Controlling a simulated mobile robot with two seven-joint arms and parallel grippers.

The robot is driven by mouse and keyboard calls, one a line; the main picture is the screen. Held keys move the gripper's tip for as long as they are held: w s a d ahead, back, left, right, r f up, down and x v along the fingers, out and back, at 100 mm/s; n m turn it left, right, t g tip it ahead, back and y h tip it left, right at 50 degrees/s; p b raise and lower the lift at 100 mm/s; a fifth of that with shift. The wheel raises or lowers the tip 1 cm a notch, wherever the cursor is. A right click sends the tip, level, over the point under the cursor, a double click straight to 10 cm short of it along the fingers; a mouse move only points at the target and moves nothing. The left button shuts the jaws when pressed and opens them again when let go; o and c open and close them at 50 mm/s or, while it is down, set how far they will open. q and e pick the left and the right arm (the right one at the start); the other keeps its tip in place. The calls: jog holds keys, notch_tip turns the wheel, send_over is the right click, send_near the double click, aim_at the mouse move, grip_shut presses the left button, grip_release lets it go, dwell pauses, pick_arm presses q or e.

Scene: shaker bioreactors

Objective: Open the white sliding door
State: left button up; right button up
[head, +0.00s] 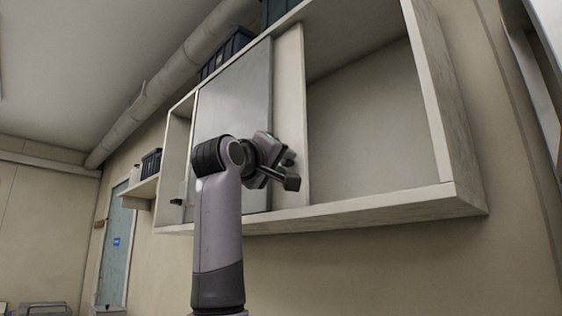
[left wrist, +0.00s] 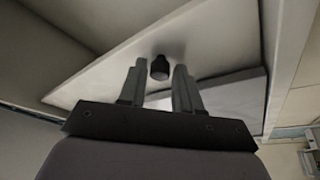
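The white sliding door (head: 291,75) is in the wall cabinet, partly hidden behind a grey door panel (head: 235,105). A strip of it shows to the right of the grey panel. In the left wrist view the white door (left wrist: 120,72) carries a short black knob (left wrist: 159,68). My left gripper (head: 290,172) is in front of the white strip, hiding the knob in the head view. In the left wrist view its fingers (left wrist: 158,78) are open, one on each side of the knob, with gaps visible. My right gripper is not in view.
The cabinet's right section (head: 370,130) is open and empty. The cabinet's bottom ledge (head: 370,208) runs below the doors. Dark crates (head: 228,50) sit on top. A small black handle (head: 177,201) shows at the cabinet's left end.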

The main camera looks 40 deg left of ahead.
pick_arm(q)
jog(key=shift+s+d+f+b, duration=0.1)
jog(key=shift+s+f+b, duration=0.1)
jog(key=shift+s+b, duration=0.2)
jog(key=b+v, duration=0.2)
jog(key=v, duration=0.4)
jog(key=shift+s, duration=0.15)
